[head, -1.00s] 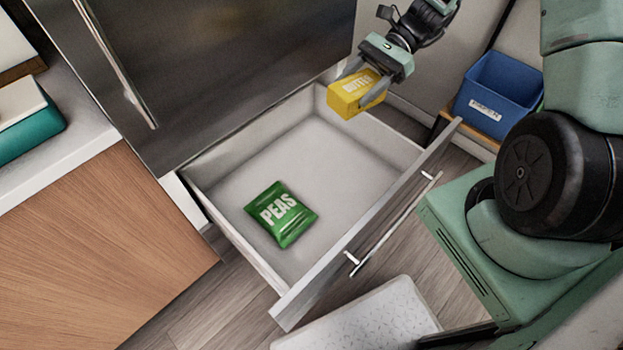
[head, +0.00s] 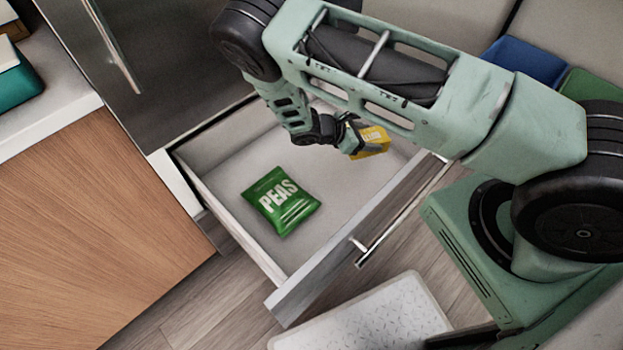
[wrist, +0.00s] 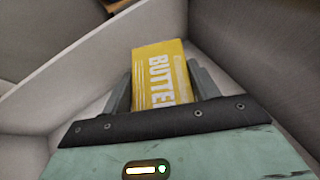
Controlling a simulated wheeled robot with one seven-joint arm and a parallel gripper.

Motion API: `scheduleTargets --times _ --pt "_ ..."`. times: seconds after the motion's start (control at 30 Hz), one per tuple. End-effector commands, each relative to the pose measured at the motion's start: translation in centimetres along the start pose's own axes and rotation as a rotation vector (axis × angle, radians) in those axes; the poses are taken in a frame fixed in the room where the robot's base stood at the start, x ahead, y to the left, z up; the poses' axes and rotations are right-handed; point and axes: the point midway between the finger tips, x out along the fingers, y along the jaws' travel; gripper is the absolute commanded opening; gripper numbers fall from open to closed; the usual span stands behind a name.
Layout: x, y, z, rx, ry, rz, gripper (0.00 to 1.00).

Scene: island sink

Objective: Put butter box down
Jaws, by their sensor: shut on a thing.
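The yellow butter box (head: 373,142) is held in my gripper (head: 355,140), over the right part of the open drawer (head: 232,178). My arm hides part of the box and the gripper in the head view. In the wrist view the butter box (wrist: 160,78) sits between the two grey fingers of my gripper (wrist: 160,85), with its "BUTTER" lettering facing the camera. Pale drawer walls surround it there. I cannot tell whether the box touches the drawer floor.
A green bag of peas (head: 281,201) lies in the drawer's left part. The drawer front with its handle (head: 405,215) faces the lower right. Blue (head: 525,62) and green (head: 590,98) bins stand at the upper right. A pale mat (head: 365,318) lies on the floor.

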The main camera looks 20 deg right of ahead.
Motion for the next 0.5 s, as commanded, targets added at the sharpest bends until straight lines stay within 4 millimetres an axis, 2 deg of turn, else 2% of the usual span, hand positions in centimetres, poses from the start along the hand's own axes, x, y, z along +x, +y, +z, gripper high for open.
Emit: scheduleTargets --times 0.13,0.33,0.5 --pt "0.3 0.7 -1.2 -0.034 -0.002 0.064 0.3" --pt "2.1 0.8 -4.5 -0.036 0.0 0.067 0.3" --pt "2.8 0.8 -5.9 -0.032 0.0 0.066 0.3"
